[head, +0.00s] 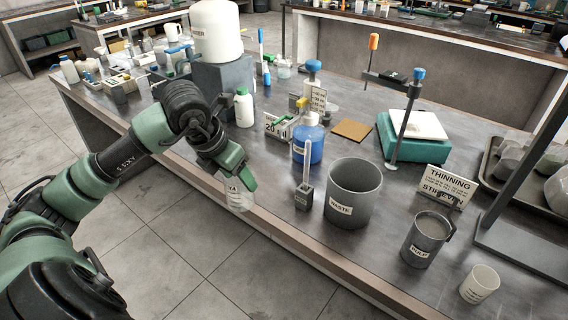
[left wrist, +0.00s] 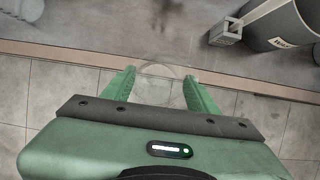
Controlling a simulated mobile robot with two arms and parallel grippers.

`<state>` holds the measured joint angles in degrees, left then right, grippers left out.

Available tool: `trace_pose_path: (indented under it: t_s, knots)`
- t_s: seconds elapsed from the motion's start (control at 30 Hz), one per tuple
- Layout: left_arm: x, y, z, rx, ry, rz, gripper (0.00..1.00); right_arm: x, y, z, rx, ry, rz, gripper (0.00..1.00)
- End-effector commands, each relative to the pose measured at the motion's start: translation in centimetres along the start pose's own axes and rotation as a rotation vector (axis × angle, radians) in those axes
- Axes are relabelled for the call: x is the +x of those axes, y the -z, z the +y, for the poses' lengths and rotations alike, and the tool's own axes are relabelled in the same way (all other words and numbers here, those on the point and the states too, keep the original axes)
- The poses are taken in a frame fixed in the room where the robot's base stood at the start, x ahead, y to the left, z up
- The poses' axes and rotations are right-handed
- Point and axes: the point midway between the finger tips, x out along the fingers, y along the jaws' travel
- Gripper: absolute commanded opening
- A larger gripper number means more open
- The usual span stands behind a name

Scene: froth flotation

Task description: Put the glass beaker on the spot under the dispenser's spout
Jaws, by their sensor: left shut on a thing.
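The glass beaker (head: 238,201) is clear and has a white label. It hangs at the table's front edge in the head view. My left gripper (head: 240,182) is shut on it. In the left wrist view the beaker's round rim (left wrist: 158,71) shows between the two green fingers (left wrist: 158,88). A large white tank (head: 216,32) with a dark label stands on a grey block (head: 222,78) at the back left of the table. I cannot make out a spout or a marked spot there; my arm covers part of that area. My right gripper is not in view.
A blue bottle (head: 308,143), a small grey holder (head: 304,197) and a grey waste bucket (head: 353,193) stand right of the beaker. A green-capped white bottle (head: 244,108) stands behind my gripper. A pulp mug (head: 424,240) and a small cup (head: 480,284) stand at the right.

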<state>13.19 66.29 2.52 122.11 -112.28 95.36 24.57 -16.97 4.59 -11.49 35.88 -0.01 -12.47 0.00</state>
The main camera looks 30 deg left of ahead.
Motion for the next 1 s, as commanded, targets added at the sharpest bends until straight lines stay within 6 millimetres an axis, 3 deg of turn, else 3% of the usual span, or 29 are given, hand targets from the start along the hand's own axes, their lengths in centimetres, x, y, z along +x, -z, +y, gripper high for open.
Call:
trace_pose_path:
  t_s: [0.03, 0.3, 0.6, 0.8, 1.0]
  knots:
    - [-0.4, -1.3, -0.2, 0.001, 0.003, -0.006, 0.00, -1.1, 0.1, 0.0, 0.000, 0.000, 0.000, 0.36]
    - [2.3, -7.6, -0.3, 0.000, 0.007, -0.002, 0.00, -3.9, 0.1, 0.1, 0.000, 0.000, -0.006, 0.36]
    - [5.2, -13.7, -0.2, 0.002, 0.003, 0.000, 0.00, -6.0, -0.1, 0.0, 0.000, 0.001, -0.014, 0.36]
    - [6.1, -14.6, -0.2, 0.005, 0.000, 0.002, 0.00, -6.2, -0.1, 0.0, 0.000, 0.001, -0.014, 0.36]
    - [8.1, -13.6, -0.2, 0.004, 0.002, 0.006, 0.00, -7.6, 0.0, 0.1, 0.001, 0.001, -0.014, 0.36]
